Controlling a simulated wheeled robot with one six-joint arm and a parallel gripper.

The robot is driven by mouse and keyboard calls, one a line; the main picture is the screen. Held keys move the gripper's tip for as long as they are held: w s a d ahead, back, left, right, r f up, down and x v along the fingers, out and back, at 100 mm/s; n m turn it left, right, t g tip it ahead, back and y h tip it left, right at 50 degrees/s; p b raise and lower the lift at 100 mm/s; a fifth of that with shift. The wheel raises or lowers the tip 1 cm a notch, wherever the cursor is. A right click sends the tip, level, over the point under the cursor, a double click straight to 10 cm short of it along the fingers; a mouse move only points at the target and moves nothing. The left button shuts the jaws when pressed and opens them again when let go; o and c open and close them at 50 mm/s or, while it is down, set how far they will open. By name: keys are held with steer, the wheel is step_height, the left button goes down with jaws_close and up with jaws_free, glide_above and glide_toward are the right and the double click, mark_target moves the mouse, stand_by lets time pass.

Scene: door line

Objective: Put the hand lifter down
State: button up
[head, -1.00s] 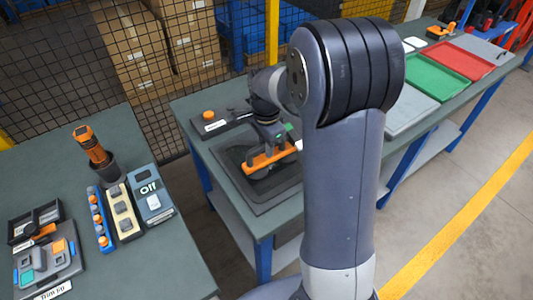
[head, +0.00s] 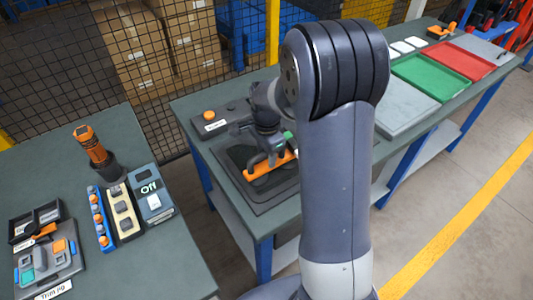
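The hand lifter, an orange bar (head: 268,168) with a dark arched handle, is at the dark recessed mat (head: 262,205) on the middle bench. It looks low over the mat or resting on it; contact is hard to tell. My gripper (head: 262,143) is right above the lifter at its handle. Its fingers are small and dark against the handle, so I cannot tell whether they still grip it. My arm hides the right end of the lifter and part of the mat.
A labelled box with an orange button (head: 209,115) sits behind the mat. Green (head: 430,77) and red (head: 463,61) trays and a grey plate (head: 402,110) lie farther right. The left bench holds a switch box (head: 152,195) and an orange-handled tool (head: 90,147). A mesh fence stands behind.

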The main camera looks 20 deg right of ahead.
steer(key=shift+r, duration=0.1)
step_height(320, 180, up, 12)
stand_by(0.5)
steer(key=shift+f, duration=4.35)
steer(key=shift+f, duration=0.1)
